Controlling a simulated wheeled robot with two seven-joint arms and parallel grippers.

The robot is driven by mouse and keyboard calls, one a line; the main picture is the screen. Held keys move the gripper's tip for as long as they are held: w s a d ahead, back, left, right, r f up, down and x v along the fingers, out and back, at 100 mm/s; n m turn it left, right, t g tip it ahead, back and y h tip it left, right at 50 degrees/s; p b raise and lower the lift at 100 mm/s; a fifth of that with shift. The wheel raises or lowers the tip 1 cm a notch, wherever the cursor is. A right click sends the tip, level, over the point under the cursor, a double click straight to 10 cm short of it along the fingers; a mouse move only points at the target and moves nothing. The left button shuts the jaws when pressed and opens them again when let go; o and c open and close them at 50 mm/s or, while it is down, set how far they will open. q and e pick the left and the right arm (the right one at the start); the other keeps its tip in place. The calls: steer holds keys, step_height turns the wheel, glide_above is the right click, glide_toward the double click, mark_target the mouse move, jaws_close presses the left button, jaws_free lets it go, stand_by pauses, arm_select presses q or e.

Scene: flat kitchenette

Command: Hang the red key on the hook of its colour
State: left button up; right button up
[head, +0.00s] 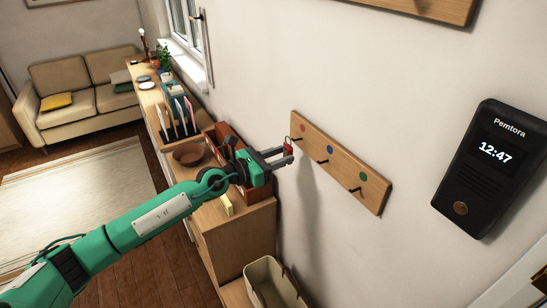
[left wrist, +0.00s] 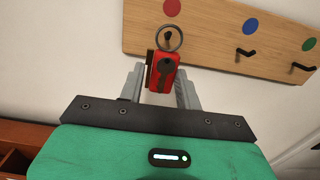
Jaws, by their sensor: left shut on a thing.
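My left gripper (head: 283,156) is shut on the red key (head: 288,149), right in front of the wooden hook rack (head: 346,172) on the wall. In the left wrist view the key's red body (left wrist: 155,79) is between the fingers, with a dark key shape on it and a metal ring (left wrist: 181,42) at its top. The hook under the red dot (left wrist: 171,7) shows inside the ring's outline. I cannot tell whether the ring is around the hook or only in front of it. The blue-dot hook (head: 323,161) and green-dot hook (head: 355,189) are bare. My right gripper is out of view.
A black wall unit (head: 492,172) showing 12:47 hangs right of the rack. Below my left arm stands a wooden cabinet (head: 240,235) with a brown bowl (head: 189,155) and a reddish-brown box on it. A beige bin (head: 268,283) is lower down.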

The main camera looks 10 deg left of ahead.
arm_select(q)
steer(key=shift+x, duration=0.85)
steer(key=shift+w+d+f, duration=0.45)
steer(key=shift+f, duration=0.05)
steer(key=o, duration=1.1)
steer(key=shift+c, duration=0.2)
